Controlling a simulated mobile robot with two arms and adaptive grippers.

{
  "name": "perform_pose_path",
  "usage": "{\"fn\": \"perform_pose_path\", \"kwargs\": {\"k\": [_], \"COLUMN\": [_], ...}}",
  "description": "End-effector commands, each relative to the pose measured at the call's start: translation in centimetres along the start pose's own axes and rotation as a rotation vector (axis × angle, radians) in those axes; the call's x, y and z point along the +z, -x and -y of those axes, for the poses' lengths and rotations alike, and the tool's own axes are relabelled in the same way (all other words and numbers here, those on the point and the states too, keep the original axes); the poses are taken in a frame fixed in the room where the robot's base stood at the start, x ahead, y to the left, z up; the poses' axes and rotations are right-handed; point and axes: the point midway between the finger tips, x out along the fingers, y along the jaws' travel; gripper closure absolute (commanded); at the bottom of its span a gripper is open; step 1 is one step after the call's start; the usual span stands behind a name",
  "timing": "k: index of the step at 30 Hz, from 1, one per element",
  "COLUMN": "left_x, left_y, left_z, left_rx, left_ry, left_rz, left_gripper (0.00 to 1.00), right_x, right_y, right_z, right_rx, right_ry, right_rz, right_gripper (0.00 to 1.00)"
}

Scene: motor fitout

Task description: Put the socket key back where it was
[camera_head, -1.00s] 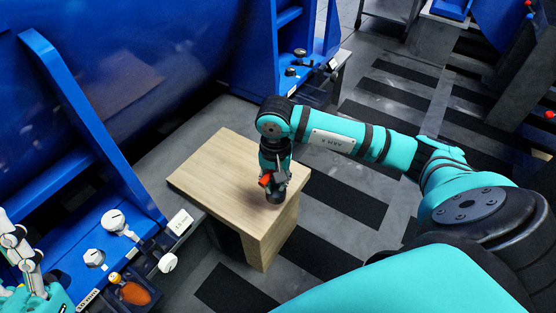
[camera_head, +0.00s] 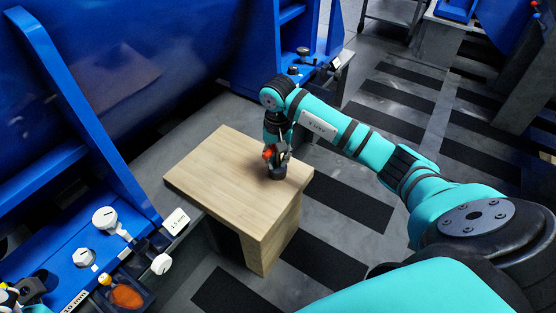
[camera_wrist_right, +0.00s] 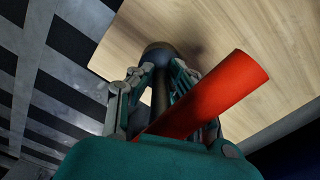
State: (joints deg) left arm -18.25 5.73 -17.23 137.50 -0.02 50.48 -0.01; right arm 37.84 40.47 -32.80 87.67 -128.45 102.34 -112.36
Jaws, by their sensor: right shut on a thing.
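My right gripper (camera_head: 280,160) points down over the wooden block table (camera_head: 215,180), near its right corner. In the right wrist view the gripper (camera_wrist_right: 157,76) is shut on the dark shaft of the socket key (camera_wrist_right: 159,92). The key has a round black end (camera_wrist_right: 158,52) and a thick red bar (camera_wrist_right: 215,95) slanting out to the right. In the head view its red part (camera_head: 267,154) shows beside the fingers, and its black end is at or just above the wood; I cannot tell if it touches. Part of my left gripper (camera_head: 22,293) shows at the lower left edge.
An orange-brown piece (camera_head: 126,295) lies in a dark holder below. The rest of the wooden top is bare. Striped floor lies to the right.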

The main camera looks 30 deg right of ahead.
Motion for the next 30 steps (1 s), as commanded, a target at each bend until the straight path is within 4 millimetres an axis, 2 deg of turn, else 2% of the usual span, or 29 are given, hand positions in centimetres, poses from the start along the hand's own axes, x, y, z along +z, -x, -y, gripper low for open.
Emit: {"fn": "perform_pose_path", "kwargs": {"k": [7, 8, 13, 23, 26, 30], "left_x": [-0.1, -0.1, -0.2, -0.3, -0.6, -0.7], "left_y": [0.0, -0.1, -0.3, -0.7, -1.0, -1.4], "left_z": [0.0, 0.0, 0.0, 0.0, 0.1, 0.1], "left_rx": [0.001, 0.001, 0.002, 0.0, -0.004, -0.015], "left_ry": [0.0, 0.0, -0.001, -0.001, -0.001, 0.001], "left_rz": [-0.006, -0.007, -0.014, -0.018, -0.014, 0.011], "left_gripper": [0.6, 0.6, 0.6, 0.6, 0.6, 0.6], "right_x": [-0.1, 0.0, 0.0, 0.0, -0.1, -0.1], "right_y": [-0.2, -0.2, -0.2, 0.3, 1.7, 4.8], "right_z": [0.0, -0.1, 0.0, 0.0, -0.1, 0.0], "right_rx": [0.0, 0.002, 0.001, 0.0, 0.001, 0.0], "right_ry": [0.0, 0.0, -0.001, -0.001, -0.001, 0.0], "right_rz": [-0.002, -0.001, -0.001, 0.0, -0.003, -0.004], "right_gripper": [1.0, 0.83, 0.62, 0.62, 0.62, 0.62]}}
